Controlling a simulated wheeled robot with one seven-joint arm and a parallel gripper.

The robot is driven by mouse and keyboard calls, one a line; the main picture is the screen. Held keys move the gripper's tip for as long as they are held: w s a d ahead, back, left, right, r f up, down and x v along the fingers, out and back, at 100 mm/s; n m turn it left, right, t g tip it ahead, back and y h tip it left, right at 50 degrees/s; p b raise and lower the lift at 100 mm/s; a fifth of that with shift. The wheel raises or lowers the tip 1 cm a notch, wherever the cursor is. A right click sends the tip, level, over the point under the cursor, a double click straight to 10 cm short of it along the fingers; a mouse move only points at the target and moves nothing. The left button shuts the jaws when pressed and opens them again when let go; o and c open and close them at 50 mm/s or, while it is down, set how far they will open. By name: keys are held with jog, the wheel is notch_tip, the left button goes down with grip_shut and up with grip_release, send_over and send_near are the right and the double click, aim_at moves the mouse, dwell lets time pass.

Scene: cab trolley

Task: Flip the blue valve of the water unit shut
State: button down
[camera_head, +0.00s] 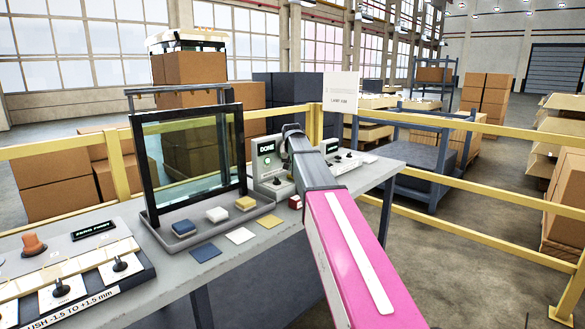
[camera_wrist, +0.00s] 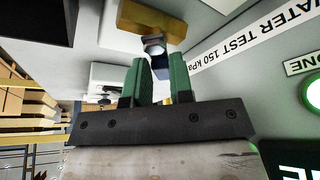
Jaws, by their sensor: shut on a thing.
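The water unit (camera_head: 264,160) is a pale box on the grey bench, with a "DONE" display and a green light. Its wall, marked "WATER TEST 150 kPa", fills the right of the wrist view. There a brass valve body (camera_wrist: 150,24) with a steel nut (camera_wrist: 153,46) sits just beyond my gripper (camera_wrist: 158,72). In the head view my arm hides the valve, and I cannot tell the lever's exact angle.
A framed glass pane (camera_head: 190,155) stands on a grey tray left of the unit. Blue, white and yellow blocks and flat squares lie before it. A knob panel (camera_head: 65,270) is at the near left. Yellow rails (camera_head: 470,125) run behind the bench.

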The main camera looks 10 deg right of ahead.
jog(key=m, duration=0.1)
jog(key=m+h, duration=0.1)
jog(key=m, duration=0.2)
jog(key=shift+s+d+m+h, duration=0.1)
jog(key=shift+d+m+h, duration=0.2)
jog(key=shift+h, duration=0.1)
jog(key=shift+s+d+m+g+h, duration=0.15)
jog(key=shift+m+g, duration=0.25)
jog(key=shift+m, duration=0.45)
jog(key=shift+s+a+m+g+h, duration=0.1)
jog(key=shift+m+g+h, duration=0.25)
jog(key=shift+m, duration=0.5)
jog(key=c, duration=1)
grip_release()
jog(key=v, duration=1)
jog(key=shift+r, duration=0.4)
